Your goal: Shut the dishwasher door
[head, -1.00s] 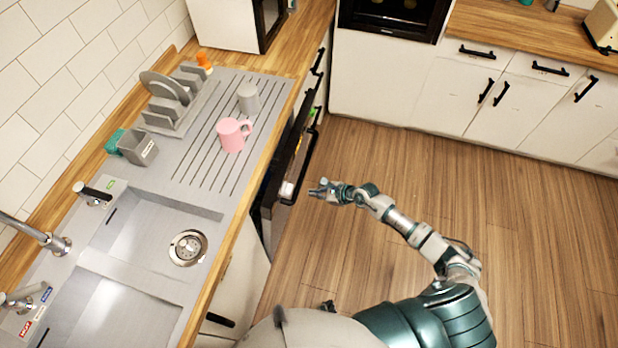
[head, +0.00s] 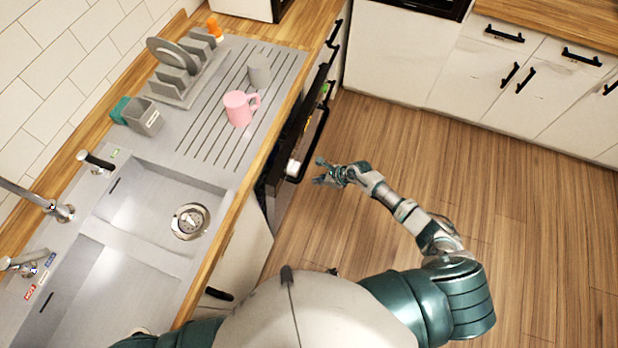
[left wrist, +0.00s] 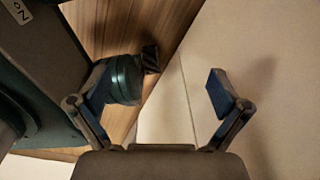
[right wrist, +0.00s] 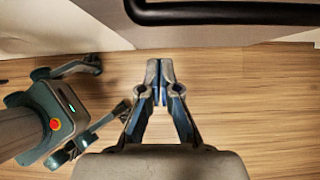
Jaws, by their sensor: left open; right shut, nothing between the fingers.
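The dishwasher door (head: 281,158) is seen steeply from above, beneath the draining board's front edge. It appears nearly upright; any remaining gap is hard to judge. Its black bar handle (head: 318,140) faces the floor side. A black bar also crosses the top of the right wrist view (right wrist: 220,13). My right gripper (head: 319,172) is just right of the handle's near end, apparently apart from it. Its fingertips meet, empty, in the right wrist view (right wrist: 160,68). My left gripper (left wrist: 183,72) is open and empty beside a pale cabinet front; the head view does not show it.
A pink mug (head: 239,108) and grey cup (head: 259,71) stand on the draining board (head: 215,130). The sink (head: 150,200) is at left. White cabinets (head: 470,80) line the back. Wooden floor (head: 480,200) to the right is clear.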

